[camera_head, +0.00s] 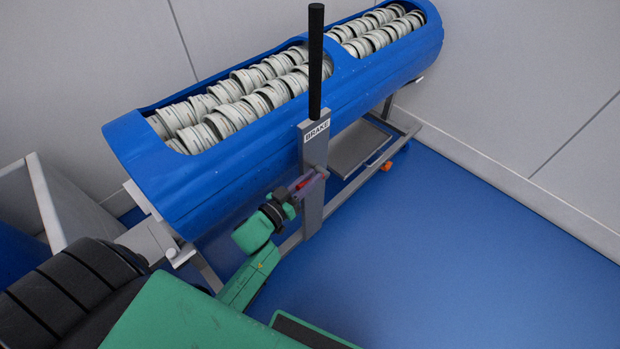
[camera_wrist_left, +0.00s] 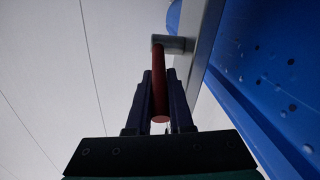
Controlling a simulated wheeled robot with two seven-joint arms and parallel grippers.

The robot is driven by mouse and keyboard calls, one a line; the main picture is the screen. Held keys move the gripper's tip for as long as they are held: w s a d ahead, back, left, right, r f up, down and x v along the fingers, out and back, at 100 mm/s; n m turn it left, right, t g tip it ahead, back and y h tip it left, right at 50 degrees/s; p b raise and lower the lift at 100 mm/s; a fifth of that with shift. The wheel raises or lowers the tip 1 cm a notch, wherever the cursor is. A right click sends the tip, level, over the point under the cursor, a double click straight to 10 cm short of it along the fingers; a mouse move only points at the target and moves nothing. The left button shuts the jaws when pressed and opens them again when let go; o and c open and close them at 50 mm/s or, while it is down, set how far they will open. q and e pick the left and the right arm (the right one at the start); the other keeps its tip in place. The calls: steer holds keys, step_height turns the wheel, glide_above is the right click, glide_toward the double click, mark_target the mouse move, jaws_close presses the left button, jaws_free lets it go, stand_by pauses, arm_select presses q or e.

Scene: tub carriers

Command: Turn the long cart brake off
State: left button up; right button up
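The long cart (camera_head: 240,165) carries a blue trough and stands along the wall in the head view. A small red brake handle (camera_head: 302,183) sticks out low on this plate. In the left wrist view the red handle (camera_wrist_left: 160,85) runs from a grey bracket (camera_wrist_left: 168,43) back between the fingers. My left gripper (camera_head: 308,188) is at the handle; its fingers (camera_wrist_left: 160,85) lie close along both sides and appear shut on it. My right gripper is not in view.
Several rows of pale cups (camera_head: 235,108) fill the trough. A grey step (camera_head: 358,148) and an orange caster part (camera_head: 385,165) sit low on the cart. Grey walls stand behind and right. The blue floor (camera_head: 450,240) to the right is clear.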

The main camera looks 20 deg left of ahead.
mark_target(318, 166)
arm_select(q)
jaws_close()
stand_by(0.7)
stand_by(0.5)
steer(key=shift+r+p, duration=0.25)
steer(key=shift+p, duration=0.3)
steer(key=r+g+p, duration=0.1)
steer(key=p, duration=0.3)
steer(key=r+g+y+p, duration=0.1)
steer(key=p, duration=0.4)
steer(key=shift+w+d+r+g, duration=0.15)
steer(key=shift+w+r+g, duration=0.05)
steer(key=shift+w+g, duration=0.2)
steer(key=g+p, duration=0.1)
steer(key=p, duration=0.2)
steer(key=w+g+p, duration=0.1)
steer(key=p, duration=0.1)
steer(key=g+y+p, duration=0.1)
steer(key=p, duration=0.2)
steer(key=shift+w+d+r+p, duration=0.2)
steer(key=shift+r+p, duration=0.05)
steer(key=shift+p, duration=0.1)
steer(key=shift+w+d+f+g+p, duration=0.15)
steer(key=shift+g+p, duration=0.25)
steer(key=shift+p, duration=0.4)
steer(key=shift+w+f, duration=0.1)
steer(key=shift+f, duration=0.05)
steer(key=shift+o, duration=2.4)
jaws_free()
